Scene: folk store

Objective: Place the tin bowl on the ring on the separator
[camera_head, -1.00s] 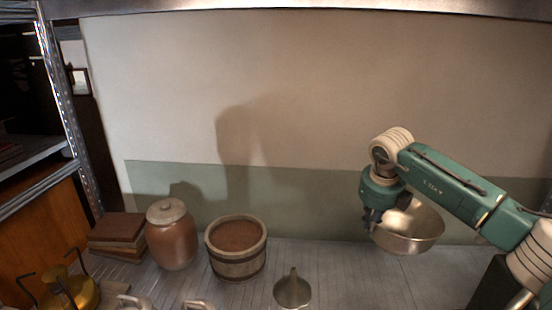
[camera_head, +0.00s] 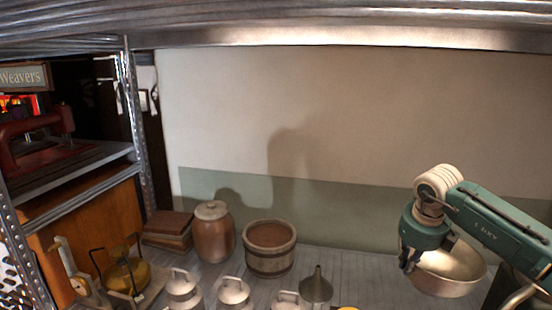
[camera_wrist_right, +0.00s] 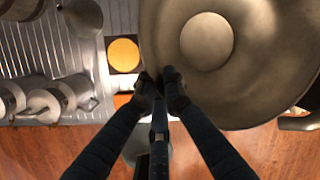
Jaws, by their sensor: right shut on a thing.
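The tin bowl (camera_head: 452,276) is a wide, shiny metal bowl at the lower right of the head view. My right gripper (camera_head: 406,262) is shut on its left rim and holds it up in the air. In the right wrist view, my fingertips (camera_wrist_right: 161,78) pinch the rim and the bowl (camera_wrist_right: 255,85) fills the upper right. I cannot clearly make out the separator or its ring in either view. My left gripper is not in view.
A funnel (camera_head: 316,287) and several lidded metal cans (camera_head: 233,291) stand along the front. A wooden bucket (camera_head: 269,259), a brown jar (camera_head: 213,234) and stacked books (camera_head: 168,231) are behind them. An orange disc (camera_wrist_right: 123,55) shows left of the bowl.

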